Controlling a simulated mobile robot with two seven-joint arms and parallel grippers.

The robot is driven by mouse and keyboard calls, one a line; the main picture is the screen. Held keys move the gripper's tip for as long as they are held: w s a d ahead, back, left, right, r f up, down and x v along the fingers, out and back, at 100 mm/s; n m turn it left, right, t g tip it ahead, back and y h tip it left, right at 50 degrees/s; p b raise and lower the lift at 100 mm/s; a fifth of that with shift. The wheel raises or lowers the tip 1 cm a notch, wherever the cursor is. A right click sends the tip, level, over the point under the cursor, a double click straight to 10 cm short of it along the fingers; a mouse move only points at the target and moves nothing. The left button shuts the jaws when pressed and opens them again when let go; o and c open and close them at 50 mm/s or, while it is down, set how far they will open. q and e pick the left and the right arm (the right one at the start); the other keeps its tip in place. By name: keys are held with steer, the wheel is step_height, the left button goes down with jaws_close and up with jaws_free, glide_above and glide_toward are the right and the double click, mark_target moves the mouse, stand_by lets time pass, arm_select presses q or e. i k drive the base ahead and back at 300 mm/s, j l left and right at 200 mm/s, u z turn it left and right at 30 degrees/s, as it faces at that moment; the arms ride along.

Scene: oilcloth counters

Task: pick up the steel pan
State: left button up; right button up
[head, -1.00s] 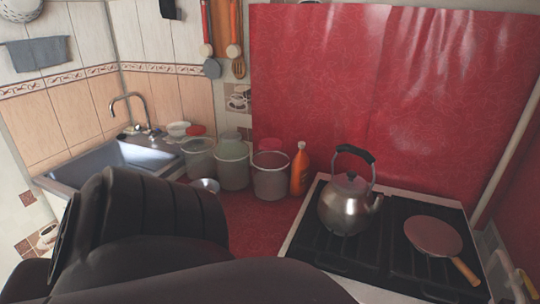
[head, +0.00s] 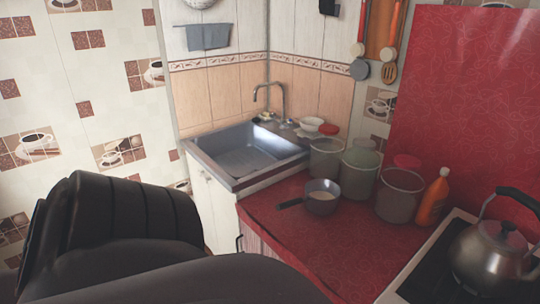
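The steel pan (head: 321,202) is a small grey saucepan with a dark handle pointing left. It stands upright on the red oilcloth counter (head: 290,243), just right of the sink, and something pale shows inside it. A dark arm of mine fills the lower left of the head view, apart from the pan. Neither of my grippers can be seen.
Several translucent buckets (head: 399,196) stand close behind and right of the pan, with an orange bottle (head: 432,198) beside them. A kettle (head: 492,255) sits on the stove at right. The sink (head: 246,155) is at left. The counter in front of the pan is clear.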

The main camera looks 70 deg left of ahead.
mark_target(322, 196)
steer(key=u, duration=1.7)
steer(key=z, duration=0.3)
steer(key=i+j+z, duration=0.1)
steer(key=j+z, duration=0.2)
steer(key=i+j+z, duration=0.1)
steer(key=j+z, duration=0.45)
steer(key=j, duration=0.7)
steer(key=i, duration=0.05)
